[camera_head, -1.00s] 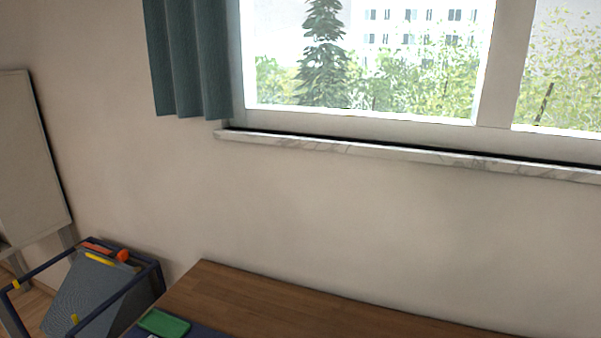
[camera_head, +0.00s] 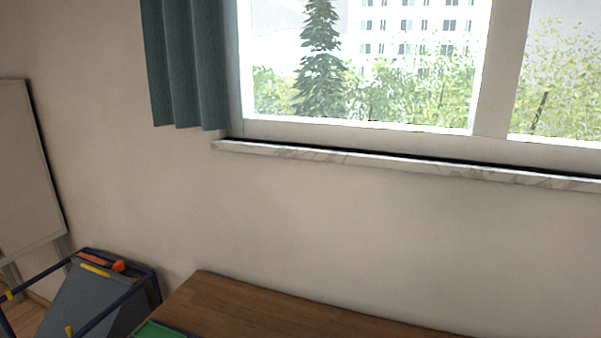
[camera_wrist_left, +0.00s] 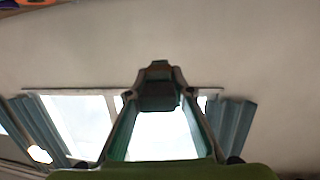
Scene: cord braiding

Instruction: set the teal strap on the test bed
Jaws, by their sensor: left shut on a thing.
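My left gripper (camera_wrist_left: 160,98) shows in the left wrist view, its fingers converging on a dark teal-green piece (camera_wrist_left: 160,72) between the tips. The piece looks like the teal strap, seen end-on, with most of its length hidden. The gripper is raised, with the wall and the window behind it. Neither gripper shows in the head view. I cannot make out the test bed in either view.
A wooden table (camera_head: 270,312) stands below the window, with a green item (camera_head: 158,331) at its cut-off near edge. A blue-framed rack (camera_head: 110,290) with orange and yellow parts stands left of it. A whitish board (camera_head: 25,170) is at far left.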

